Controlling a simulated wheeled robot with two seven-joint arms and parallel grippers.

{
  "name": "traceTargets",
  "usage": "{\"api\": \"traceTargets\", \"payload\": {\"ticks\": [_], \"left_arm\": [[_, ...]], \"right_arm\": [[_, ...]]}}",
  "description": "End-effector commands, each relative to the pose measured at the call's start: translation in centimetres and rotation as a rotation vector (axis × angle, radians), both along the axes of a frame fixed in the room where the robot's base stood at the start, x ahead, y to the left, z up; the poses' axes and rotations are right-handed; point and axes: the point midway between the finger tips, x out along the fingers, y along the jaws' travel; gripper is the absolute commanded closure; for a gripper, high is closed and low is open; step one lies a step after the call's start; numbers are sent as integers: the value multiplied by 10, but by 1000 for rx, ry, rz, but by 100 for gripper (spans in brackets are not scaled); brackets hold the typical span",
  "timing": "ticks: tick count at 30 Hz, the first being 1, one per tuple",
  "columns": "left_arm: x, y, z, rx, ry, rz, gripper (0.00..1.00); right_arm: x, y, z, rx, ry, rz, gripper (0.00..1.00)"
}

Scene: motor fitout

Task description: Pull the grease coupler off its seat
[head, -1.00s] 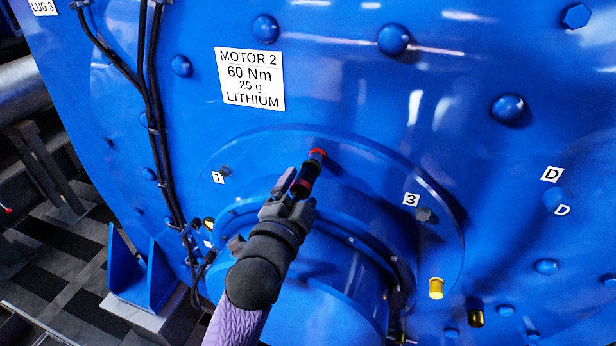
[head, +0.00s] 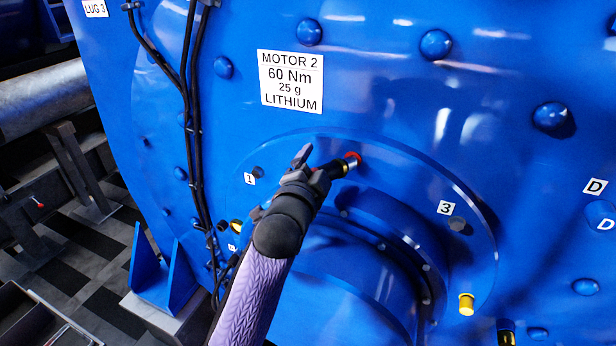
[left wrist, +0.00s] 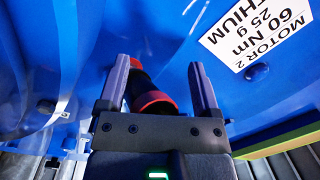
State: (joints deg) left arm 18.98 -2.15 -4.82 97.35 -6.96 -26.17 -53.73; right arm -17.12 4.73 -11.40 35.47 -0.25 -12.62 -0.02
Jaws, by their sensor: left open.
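The grease coupler (head: 332,170) is a dark cylinder with red at its ends, standing out from the blue motor flange beside a red ring (head: 353,158). A small bright metallic part shows between the dark body and this ring. I cannot tell how firmly it is seated. My left gripper (head: 311,169) is open at the coupler's outer end. In the left wrist view the coupler (left wrist: 149,97) lies between the two spread fingers, nearer the left one, with a visible gap to the right finger. My right gripper is not in view.
The motor plate (head: 291,82) reads MOTOR 2, 60 Nm, 25 g, LITHIUM. Labels 1 (head: 250,179) and 3 (head: 446,208) mark flange bolts. A yellow cap (head: 466,304) sits at lower right. Black cables (head: 192,130) run down the left. The round hub (head: 350,285) bulges below the coupler.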

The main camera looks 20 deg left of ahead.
Motion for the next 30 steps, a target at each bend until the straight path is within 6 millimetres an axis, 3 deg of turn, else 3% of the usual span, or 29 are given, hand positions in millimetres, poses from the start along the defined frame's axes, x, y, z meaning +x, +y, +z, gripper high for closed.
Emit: {"api": "traceTargets", "payload": {"ticks": [30], "left_arm": [[-4, -3, -16, 6, 9, 10, 18]], "right_arm": [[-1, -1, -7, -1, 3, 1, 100]]}}
